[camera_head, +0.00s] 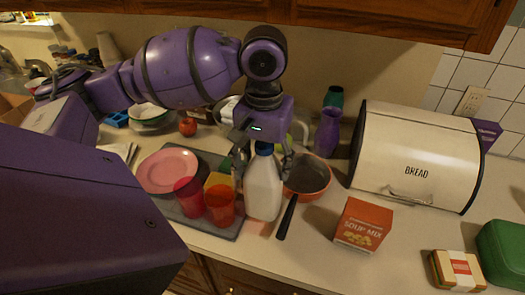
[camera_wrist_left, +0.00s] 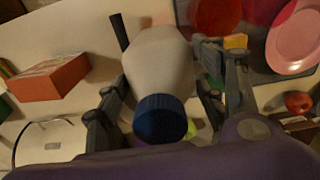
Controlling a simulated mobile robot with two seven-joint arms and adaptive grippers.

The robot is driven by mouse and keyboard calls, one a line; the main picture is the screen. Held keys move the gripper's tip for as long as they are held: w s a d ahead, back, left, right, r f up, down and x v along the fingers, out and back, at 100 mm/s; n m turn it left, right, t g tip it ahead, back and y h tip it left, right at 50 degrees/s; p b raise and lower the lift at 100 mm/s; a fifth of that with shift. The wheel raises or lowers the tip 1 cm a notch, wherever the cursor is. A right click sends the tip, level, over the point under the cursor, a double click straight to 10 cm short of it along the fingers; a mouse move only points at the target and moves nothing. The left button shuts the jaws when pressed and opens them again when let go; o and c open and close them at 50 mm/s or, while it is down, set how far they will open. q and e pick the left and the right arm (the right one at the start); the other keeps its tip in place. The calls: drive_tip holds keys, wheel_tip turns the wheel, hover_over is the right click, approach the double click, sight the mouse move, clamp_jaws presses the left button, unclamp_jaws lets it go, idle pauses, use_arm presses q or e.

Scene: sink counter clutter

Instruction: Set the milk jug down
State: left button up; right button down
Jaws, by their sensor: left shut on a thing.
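The milk jug (camera_head: 263,188) is white with a blue cap and stands upright in the head view, at the right edge of the dark mat. My left gripper (camera_head: 264,160) is above it, with its fingers on both sides of the jug's upper part, shut on it. In the left wrist view the jug (camera_wrist_left: 162,60) and its blue cap (camera_wrist_left: 160,120) lie between the two fingers. Whether the jug's base touches the counter is hard to tell. My right gripper is not in view.
Red cups (camera_head: 221,204) stand close left of the jug on the dark mat (camera_head: 205,222), near a pink plate (camera_head: 168,170). A pan (camera_head: 309,176) is close on the right, its black handle reaching forward. A soup mix box (camera_head: 363,224) and bread bin (camera_head: 415,150) are further right.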

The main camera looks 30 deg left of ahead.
use_arm(q)
drive_tip(key=shift+w+f, duration=0.2)
drive_tip(key=shift+f, duration=1.95)
drive_tip(key=o, duration=2.1)
drive_tip(key=shift+s+f, duration=0.1)
